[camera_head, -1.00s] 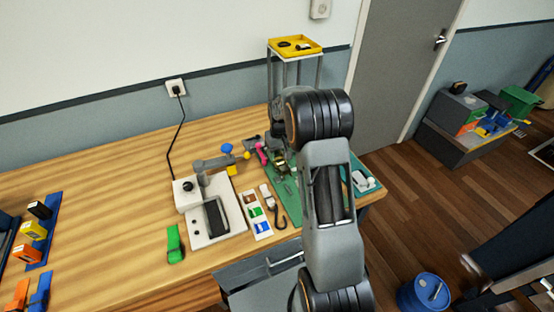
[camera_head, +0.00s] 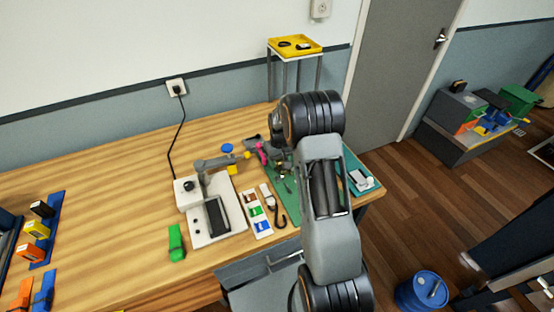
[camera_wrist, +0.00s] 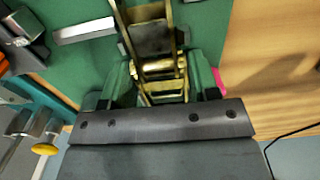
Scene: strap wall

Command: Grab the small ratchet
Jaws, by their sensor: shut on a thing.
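The small ratchet (camera_wrist: 160,68) is brass-coloured with a dark part inside its frame. In the wrist view it sits at upper middle, between the green-padded fingers of my gripper (camera_wrist: 160,86). My gripper is shut on it. A green surface lies behind it. In the head view my arm comes over the right part of the bench, and the gripper end is mostly hidden behind it, so the ratchet is hard to make out there.
A green mat (camera_head: 285,206) lies on the wooden bench (camera_head: 110,200). To its left are a card with coloured pictures (camera_head: 257,214), a white device (camera_head: 212,214) and a green object (camera_head: 177,243). A yellow tray (camera_head: 295,46) stands on a tall stand behind. The bench's left middle is clear.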

